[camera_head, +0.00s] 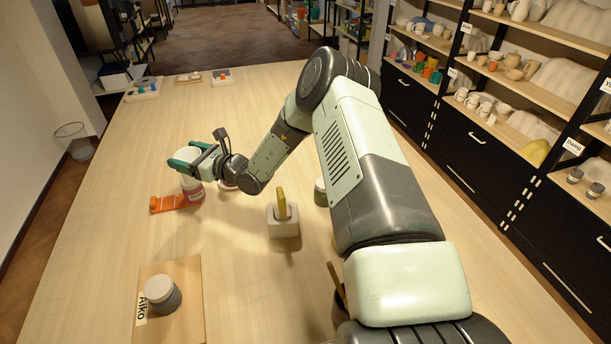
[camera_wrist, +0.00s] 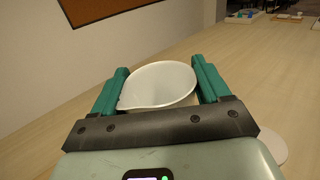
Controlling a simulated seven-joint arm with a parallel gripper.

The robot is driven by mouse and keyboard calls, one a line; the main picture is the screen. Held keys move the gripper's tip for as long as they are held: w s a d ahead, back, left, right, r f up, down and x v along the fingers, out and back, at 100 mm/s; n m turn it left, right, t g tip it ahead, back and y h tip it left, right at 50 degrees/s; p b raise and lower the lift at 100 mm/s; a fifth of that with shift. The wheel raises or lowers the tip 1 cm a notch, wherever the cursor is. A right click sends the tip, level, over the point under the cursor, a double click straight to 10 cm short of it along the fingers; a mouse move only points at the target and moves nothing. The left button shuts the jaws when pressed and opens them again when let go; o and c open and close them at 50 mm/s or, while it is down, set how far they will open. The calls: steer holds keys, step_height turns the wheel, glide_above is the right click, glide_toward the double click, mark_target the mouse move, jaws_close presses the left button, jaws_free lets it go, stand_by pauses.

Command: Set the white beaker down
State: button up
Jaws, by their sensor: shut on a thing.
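The white beaker (camera_wrist: 158,84) is between the two green fingers of my gripper (camera_wrist: 161,78) in the wrist view, its wide rim and pouring lip facing up. In the head view my gripper (camera_head: 186,160) is shut on the beaker (camera_head: 189,154) at the left middle of the table. The beaker looks upright. Its base is hidden in the wrist view, and I cannot tell whether it touches anything below.
An orange tool or stand (camera_head: 172,204) lies by the labelled jar. A pale block with a yellow piece (camera_head: 284,227) stands to the right. A lidded grey jar (camera_head: 162,293) sits on the board marked Aiko (camera_head: 188,330). The table (camera_head: 225,262) is clear between these.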

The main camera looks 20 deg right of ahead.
steer(key=w+d+m+t+h, duration=0.1)
steer(key=w+d, duration=0.1)
steer(key=d, duration=1.6)
steer(key=w+d, duration=0.2)
steer(key=d, duration=1.7)
steer(key=f, duration=0.6)
steer(key=shift+s+d, duration=0.25)
steer(key=shift+f, duration=2.35)
steer(key=shift+f, duration=0.2)
steer(key=o, duration=1)
steer(key=shift+r, duration=0.1)
